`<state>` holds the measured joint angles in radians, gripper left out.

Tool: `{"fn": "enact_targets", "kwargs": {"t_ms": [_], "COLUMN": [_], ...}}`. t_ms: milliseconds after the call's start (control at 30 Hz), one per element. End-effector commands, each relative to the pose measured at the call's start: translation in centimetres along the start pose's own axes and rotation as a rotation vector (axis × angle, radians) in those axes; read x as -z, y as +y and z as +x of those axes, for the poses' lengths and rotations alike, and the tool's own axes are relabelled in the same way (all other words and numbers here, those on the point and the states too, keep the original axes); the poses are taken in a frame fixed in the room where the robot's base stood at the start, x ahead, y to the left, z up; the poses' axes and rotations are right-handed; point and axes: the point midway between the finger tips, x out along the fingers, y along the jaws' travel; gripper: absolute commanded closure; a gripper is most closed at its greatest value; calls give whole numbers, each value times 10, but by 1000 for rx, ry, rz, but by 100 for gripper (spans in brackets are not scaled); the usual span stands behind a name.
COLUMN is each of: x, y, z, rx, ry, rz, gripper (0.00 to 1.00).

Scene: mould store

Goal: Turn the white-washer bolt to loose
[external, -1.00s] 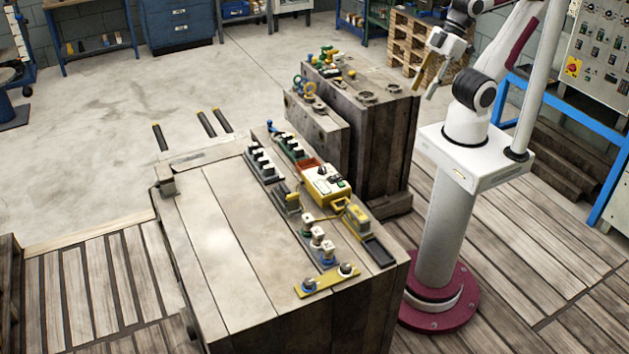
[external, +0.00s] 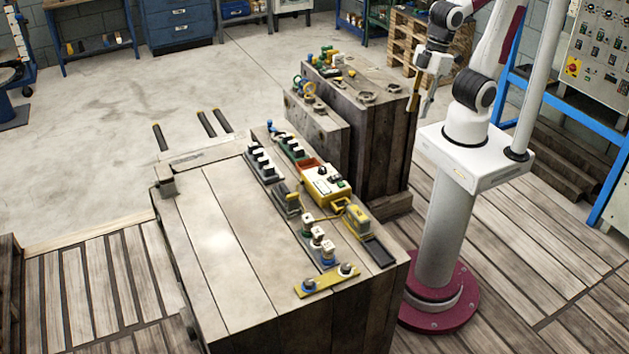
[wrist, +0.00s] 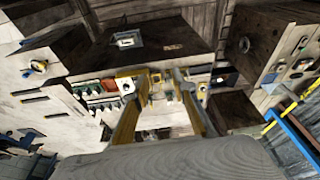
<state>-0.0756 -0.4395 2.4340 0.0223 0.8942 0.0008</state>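A yellow plate (external: 328,281) near the front edge of the wooden block carries two round bolt-like parts, the left one (external: 309,285) with blue and the right one (external: 346,268) pale grey. Just behind it stands a row of pale square-headed parts (external: 317,236) with coloured bases. Which bolt has the white washer is too small to tell. My gripper (external: 418,112) hangs in the air right of the farther block, fingers pointing down, apart and empty. In the wrist view my gripper (wrist: 162,77) is open, with the block's fittings beyond its fingertips.
A yellow control box (external: 326,185), a row of black-and-white switches (external: 262,161) and a dark tray (external: 380,252) sit on the same block. A taller block (external: 385,125) with fittings stands behind, near my arm. The block's left top is clear.

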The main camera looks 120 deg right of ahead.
Motion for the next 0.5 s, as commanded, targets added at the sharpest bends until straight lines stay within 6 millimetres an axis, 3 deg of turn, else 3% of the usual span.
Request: {"fn": "enact_targets", "kwargs": {"t_ms": [500], "x": [47], "y": [-30], "z": [49], "rx": [48], "ry": [-123], "rz": [130], "gripper": [74]}}
